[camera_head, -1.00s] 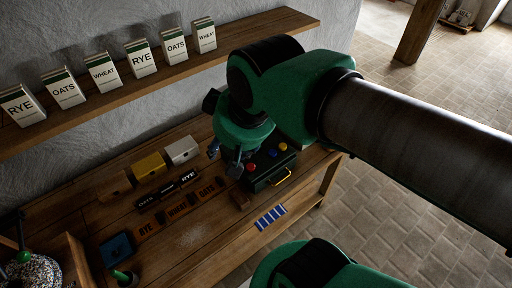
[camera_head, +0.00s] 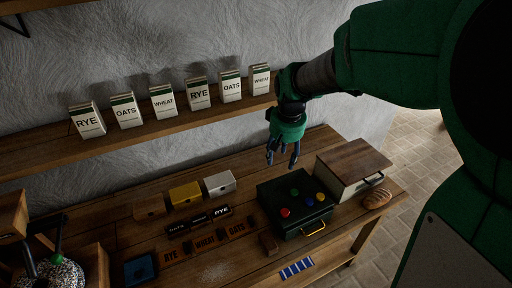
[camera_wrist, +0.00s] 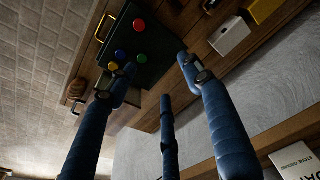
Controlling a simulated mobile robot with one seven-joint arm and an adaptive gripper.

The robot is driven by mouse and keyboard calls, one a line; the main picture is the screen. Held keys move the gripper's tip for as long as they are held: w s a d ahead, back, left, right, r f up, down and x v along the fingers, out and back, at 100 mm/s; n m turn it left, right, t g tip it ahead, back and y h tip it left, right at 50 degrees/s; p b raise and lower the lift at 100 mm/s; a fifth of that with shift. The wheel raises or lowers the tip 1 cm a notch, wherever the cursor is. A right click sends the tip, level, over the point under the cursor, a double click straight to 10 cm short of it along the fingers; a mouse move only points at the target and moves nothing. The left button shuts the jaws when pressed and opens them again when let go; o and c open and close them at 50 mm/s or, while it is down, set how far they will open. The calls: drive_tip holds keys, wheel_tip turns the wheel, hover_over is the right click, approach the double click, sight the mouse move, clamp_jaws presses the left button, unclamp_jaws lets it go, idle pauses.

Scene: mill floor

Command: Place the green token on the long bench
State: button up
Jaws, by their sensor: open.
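The green token (camera_head: 295,191) lies on the flat top of a dark green box with a yellow handle (camera_head: 271,205). A red token (camera_head: 285,212), a blue token (camera_head: 308,200) and a yellow token (camera_head: 320,196) lie there too. The green token also shows in the wrist view (camera_wrist: 141,58), close to the blue one. The box stands on the long wooden bench (camera_head: 252,268). My gripper (camera_head: 281,161) is open and empty, fingers pointing down, above and behind the box. Its fingers spread apart in the wrist view (camera_wrist: 150,84).
A wooden-topped bin (camera_head: 352,160) and a bread loaf (camera_head: 376,199) stand right of the box. Small boxes (camera_head: 185,194) and label blocks (camera_head: 205,238) fill the middle. A shelf of labelled cartons (camera_head: 198,94) runs above. A blue striped card (camera_head: 297,268) lies at the front.

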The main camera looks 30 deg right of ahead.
drive_tip(key=m+g, duration=0.1)
drive_tip(key=g, duration=0.1)
hover_over(294, 192)
wheel_tip(294, 192, down, 14)
drive_tip(key=shift+w+d+f+y, duration=0.1)
drive_tip(key=shift+d+f+y, duration=0.1)
drive_tip(key=shift+d+y, duration=0.1)
drive_tip(key=shift+f, duration=0.1)
drive_tip(key=shift+f, duration=4.2)
drive_tip(key=shift+a+f, duration=0.15)
drive_tip(key=shift+f, duration=2.45)
drive_tip(key=c, duration=0.9)
